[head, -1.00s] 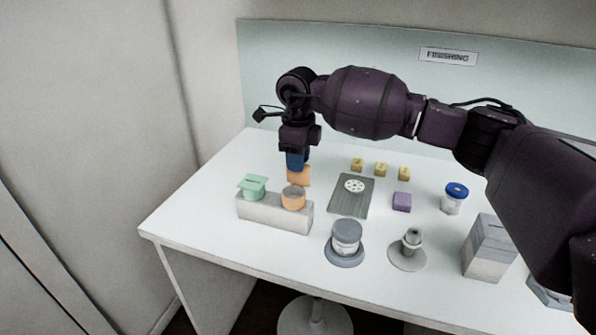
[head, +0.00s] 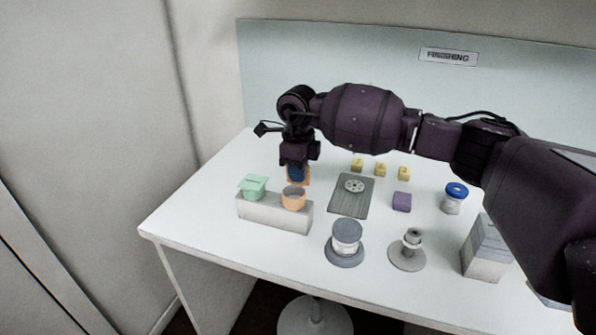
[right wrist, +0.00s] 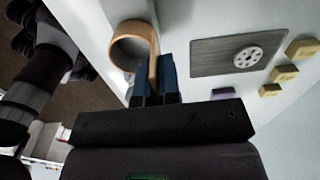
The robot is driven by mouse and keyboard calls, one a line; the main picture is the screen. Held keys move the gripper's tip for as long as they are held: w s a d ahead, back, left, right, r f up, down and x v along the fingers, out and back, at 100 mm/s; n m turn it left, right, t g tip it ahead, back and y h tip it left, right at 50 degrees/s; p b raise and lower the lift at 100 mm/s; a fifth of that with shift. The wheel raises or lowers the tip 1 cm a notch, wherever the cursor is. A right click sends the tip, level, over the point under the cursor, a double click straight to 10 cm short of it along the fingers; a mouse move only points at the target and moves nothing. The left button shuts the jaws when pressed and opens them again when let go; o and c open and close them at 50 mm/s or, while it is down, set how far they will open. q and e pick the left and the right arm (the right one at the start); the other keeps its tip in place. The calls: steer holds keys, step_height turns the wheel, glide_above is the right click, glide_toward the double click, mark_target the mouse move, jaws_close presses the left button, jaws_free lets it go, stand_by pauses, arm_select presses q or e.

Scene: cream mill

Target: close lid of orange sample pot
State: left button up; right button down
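The orange sample pot (head: 293,202) sits in the right place of a pale grey block, its round mouth open. It also shows in the right wrist view (right wrist: 118,44). Its orange lid (right wrist: 153,42) stands upright at the pot's far side, partly hidden behind my finger in the head view. My right gripper (right wrist: 155,72) points down from above, with one blue finger on each side of the lid; the fingers look closed on it. It shows in the head view (head: 296,175) just behind the pot. My left gripper is out of view.
A grey plate (head: 350,202) with a white disc, yellow cubes (head: 380,169), a purple block (head: 402,201) and jars stand to the right. The table's left end is clear.

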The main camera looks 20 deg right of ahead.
steer(key=shift+r, duration=0.1)
steer(key=shift+s+a+t+h+p, duration=0.25)
steer(key=shift+s+t+h+p, duration=0.1)
steer(key=shift+t+h, duration=0.55)
steer(key=shift+s+a+f+t+h+b, duration=0.25)
steer(key=shift+t+h, duration=0.35)
steer(key=shift+t, duration=0.25)
steer(key=shift+s+a+f+t+h+b, duration=0.1)
steer(key=shift+s+a+t+h+b, duration=0.1)
steer(key=shift+t+h, duration=0.55)
steer(key=shift+t, duration=0.3)
steer(key=c, duration=1.3)
jaws_free()
steer(key=shift+s+r, duration=0.1)
steer(key=v, duration=1)
steer(key=shift+s+a+r, duration=0.1)
steer(key=shift+r, duration=0.15)
